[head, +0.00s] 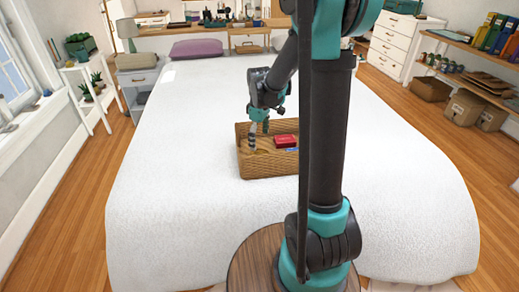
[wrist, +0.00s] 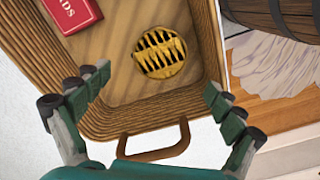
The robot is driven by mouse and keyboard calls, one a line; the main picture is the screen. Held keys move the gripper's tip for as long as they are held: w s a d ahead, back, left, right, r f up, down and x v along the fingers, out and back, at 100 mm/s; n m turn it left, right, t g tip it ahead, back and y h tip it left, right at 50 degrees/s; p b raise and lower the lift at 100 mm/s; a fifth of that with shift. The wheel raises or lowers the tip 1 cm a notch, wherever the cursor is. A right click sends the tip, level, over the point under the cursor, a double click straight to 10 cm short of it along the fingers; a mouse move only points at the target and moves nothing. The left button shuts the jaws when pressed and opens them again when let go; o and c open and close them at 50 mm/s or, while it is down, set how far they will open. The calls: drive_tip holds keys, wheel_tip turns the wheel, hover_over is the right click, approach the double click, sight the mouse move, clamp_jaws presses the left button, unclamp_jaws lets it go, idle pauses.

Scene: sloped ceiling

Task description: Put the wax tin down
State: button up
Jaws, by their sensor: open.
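A round gold tin with dark slots on its top (wrist: 160,52), which I take to be the wax tin, lies on the floor of a wooden tray (wrist: 205,75). In the wrist view my gripper (wrist: 155,86) is open, its fingers spread to either side below the tin and apart from it. Nothing is between the fingers. In the head view my gripper (head: 259,128) reaches down over the left part of the tray (head: 270,168), which sits on the white bed. I cannot make out the tin clearly in the head view.
A red box (head: 285,141) lies in the tray, right of my gripper; it also shows in the wrist view (wrist: 72,12). A small blue item (head: 292,150) is beside it. The tray has a looped handle (wrist: 153,148). The white bed (head: 180,200) around it is largely clear.

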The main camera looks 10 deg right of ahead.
drive_tip(key=s+d+f+m+t, duration=0.1)
drive_tip(key=s+m, duration=0.4)
drive_tip(key=s, duration=0.5)
drive_tip(key=s+d+f+m+t, duration=0.1)
drive_tip(key=s+d+m+t, duration=0.2)
drive_tip(key=s+m, duration=0.3)
drive_tip(key=s+d, duration=0.1)
drive_tip(key=s, duration=0.4)
